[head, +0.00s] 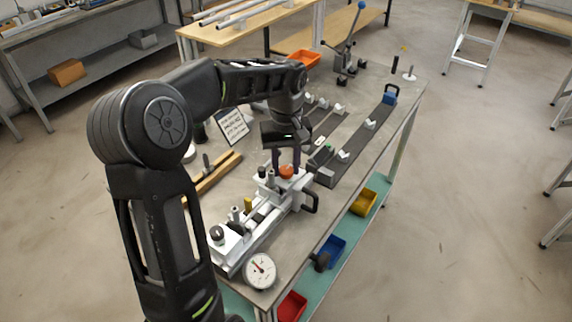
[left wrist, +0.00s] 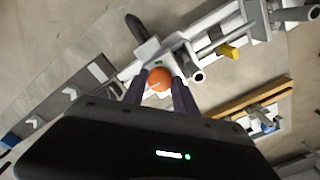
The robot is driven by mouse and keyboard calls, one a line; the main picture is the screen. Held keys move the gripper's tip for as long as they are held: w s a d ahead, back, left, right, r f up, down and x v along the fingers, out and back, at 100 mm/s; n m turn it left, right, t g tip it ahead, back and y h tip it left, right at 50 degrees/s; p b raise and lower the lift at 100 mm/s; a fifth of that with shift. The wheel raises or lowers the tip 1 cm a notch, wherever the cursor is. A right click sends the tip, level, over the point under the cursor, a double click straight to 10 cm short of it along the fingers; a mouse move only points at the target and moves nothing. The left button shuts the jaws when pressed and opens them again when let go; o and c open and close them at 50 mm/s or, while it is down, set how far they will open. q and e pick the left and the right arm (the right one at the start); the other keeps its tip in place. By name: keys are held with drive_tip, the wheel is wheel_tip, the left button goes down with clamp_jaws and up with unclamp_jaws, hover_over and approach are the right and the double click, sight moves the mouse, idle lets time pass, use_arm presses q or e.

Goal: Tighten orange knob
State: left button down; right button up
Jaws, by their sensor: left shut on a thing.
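The orange knob (head: 286,171) sits on the far end of the white frame jig (head: 232,249) on the workbench. My left gripper (head: 284,164) reaches down over it from above. In the left wrist view the orange knob (left wrist: 159,79) is between the two fingers of the left gripper (left wrist: 158,88), which are shut on it. The knob's top shows a light line across it. My right gripper is in neither view.
A round dial gauge (head: 260,271) stands at the bench's near end. A wooden bar (head: 212,174) and a printed sign (head: 232,125) are left of the jig. Dark rails with white V-blocks (head: 369,124) lie beyond. Coloured bins, including a yellow one (head: 363,202), sit on the lower shelf.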

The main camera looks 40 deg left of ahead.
use_arm(q)
drive_tip(key=shift+m, duration=0.5)
drive_tip(key=m, duration=0.9)
drive_tip(key=shift+r+m+p, duration=0.1)
drive_tip(key=shift+m+p, duration=0.2)
drive_tip(key=shift+m, duration=0.1)
drive_tip(key=m, duration=0.5)
drive_tip(key=shift+m, duration=0.3)
drive_tip(key=m+p, duration=0.1)
drive_tip(key=m, duration=0.4)
drive_tip(key=shift+m, duration=0.4)
drive_tip(key=c, duration=1)
unclamp_jaws()
drive_tip(key=shift+o, duration=0.2)
